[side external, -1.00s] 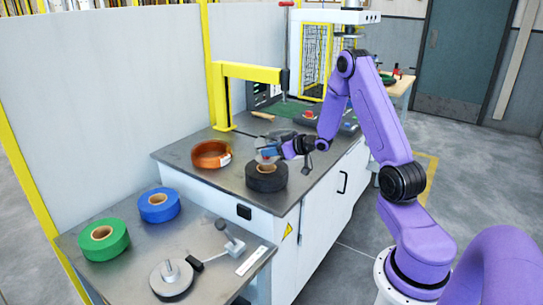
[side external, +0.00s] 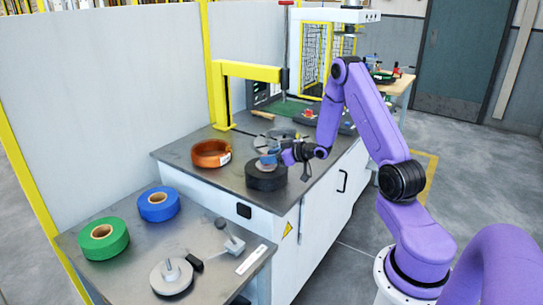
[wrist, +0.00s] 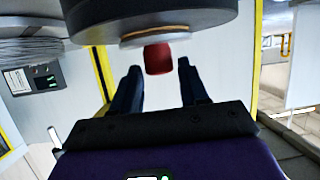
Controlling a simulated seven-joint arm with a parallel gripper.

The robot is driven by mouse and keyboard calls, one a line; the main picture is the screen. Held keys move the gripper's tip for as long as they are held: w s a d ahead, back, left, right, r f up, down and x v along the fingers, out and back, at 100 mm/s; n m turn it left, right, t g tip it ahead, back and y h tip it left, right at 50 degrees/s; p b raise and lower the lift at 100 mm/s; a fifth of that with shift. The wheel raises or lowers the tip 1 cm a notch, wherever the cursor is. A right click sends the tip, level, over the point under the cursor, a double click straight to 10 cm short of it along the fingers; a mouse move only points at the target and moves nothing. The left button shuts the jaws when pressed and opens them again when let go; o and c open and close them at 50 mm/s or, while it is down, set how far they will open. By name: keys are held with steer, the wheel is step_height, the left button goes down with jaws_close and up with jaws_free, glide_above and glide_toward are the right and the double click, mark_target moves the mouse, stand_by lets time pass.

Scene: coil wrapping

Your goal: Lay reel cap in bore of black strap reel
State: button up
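The black strap reel (side external: 266,179) lies flat on the metal bench. In the wrist view the black reel (wrist: 200,18) fills the top, with a tan core ring (wrist: 170,36) on its face. A red piece that looks like the reel cap (wrist: 158,58) stands out from the middle of that ring; how deep it sits in the bore is hidden. My gripper (wrist: 159,72) is open, its two dark fingers spread on either side of the red piece with gaps visible. In the side view my gripper (side external: 280,157) is just at the reel's top, at its right.
An orange reel (side external: 210,153) lies left of the black reel. A yellow frame (side external: 248,72) stands behind on the bench. On the lower front table are a green reel (side external: 104,239), a blue reel (side external: 158,204) and a grey round fixture (side external: 171,276).

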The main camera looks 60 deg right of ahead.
steer(key=shift+o, duration=0.6)
steer(key=shift+r, duration=0.6)
steer(key=a+v, duration=0.1)
steer(key=v, duration=1.1)
steer(key=s+a+r+n+g, duration=0.1)
steer(key=a+n+g, duration=0.55)
steer(key=a, duration=1.55)
steer(key=s+a+r+n+g, duration=0.2)
steer(key=s+a+g, duration=0.1)
steer(key=s, duration=0.9)
steer(key=s+a+r+n+g, duration=0.2)
steer(key=s+a+n+g, duration=0.1)
steer(key=s, duration=0.9)
steer(key=a+g, duration=0.1)
steer(key=a, duration=0.1)
steer(key=shift+s+a+h, duration=0.2)
steer(key=shift+a+h, duration=0.1)
steer(key=shift+a, duration=0.1)
